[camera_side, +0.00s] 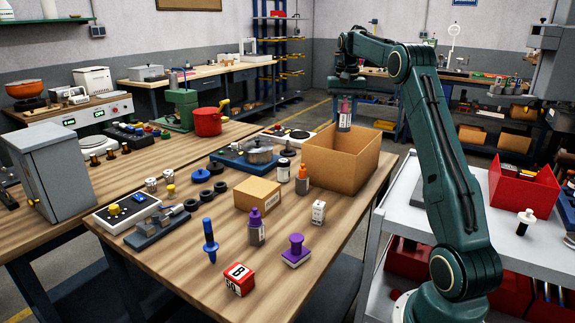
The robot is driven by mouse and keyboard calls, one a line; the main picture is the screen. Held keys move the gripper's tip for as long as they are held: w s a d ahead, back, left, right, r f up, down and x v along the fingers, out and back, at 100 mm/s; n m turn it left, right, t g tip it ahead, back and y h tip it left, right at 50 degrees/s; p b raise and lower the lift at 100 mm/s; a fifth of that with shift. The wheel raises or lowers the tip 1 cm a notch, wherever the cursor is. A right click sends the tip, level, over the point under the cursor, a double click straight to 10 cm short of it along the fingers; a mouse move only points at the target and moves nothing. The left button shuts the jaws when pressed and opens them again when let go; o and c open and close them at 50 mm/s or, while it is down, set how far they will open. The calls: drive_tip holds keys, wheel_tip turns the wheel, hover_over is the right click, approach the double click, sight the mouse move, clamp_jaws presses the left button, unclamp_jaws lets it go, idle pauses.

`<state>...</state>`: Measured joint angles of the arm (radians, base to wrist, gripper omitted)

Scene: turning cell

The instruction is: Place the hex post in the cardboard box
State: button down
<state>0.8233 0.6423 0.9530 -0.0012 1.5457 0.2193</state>
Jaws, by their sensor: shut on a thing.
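My gripper (346,93) is at the upper middle, shut on a small grey bottle-like piece with a purple-pink top and pale label (344,118). It hangs upright above the open cardboard box (341,178), apart from it. The box stands at the table's right edge; its floor is mostly hidden. A purple post-like piece with a broad head and flat base (296,250) stands on the table at front right. It may be the hex post, but its shape is too small to tell for sure. A similar purple-capped grey bottle (256,232) stands left of it.
A closed carton (257,194), an orange-capped bottle (302,180), a dark jar (283,170) and a white block (318,212) stand near the box. A blue tool (210,241) and red block (239,279) are in front. A red bin (522,184) sits on the right cart.

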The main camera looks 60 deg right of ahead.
sight(347, 109)
drive_tip(key=d, duration=0.1)
drive_tip(key=d+n, duration=0.1)
drive_tip(key=d, duration=0.1)
drive_tip(key=shift+w+d+n, duration=0.3)
drive_tip(key=shift+d, duration=0.05)
drive_tip(key=shift+d+f+n, duration=0.15)
drive_tip(key=shift+d+n, duration=0.2)
drive_tip(key=shift+d, duration=0.3)
drive_tip(key=shift+d+f+n, duration=0.15)
drive_tip(key=shift+d+n, duration=0.2)
drive_tip(key=shift+d, duration=0.25)
drive_tip(key=shift+f, duration=0.15)
wheel_tip(347, 109, down, 16)
drive_tip(key=shift+r, duration=0.25)
drive_tip(key=shift+f, duration=2.1)
drive_tip(key=shift+f, duration=0.1)
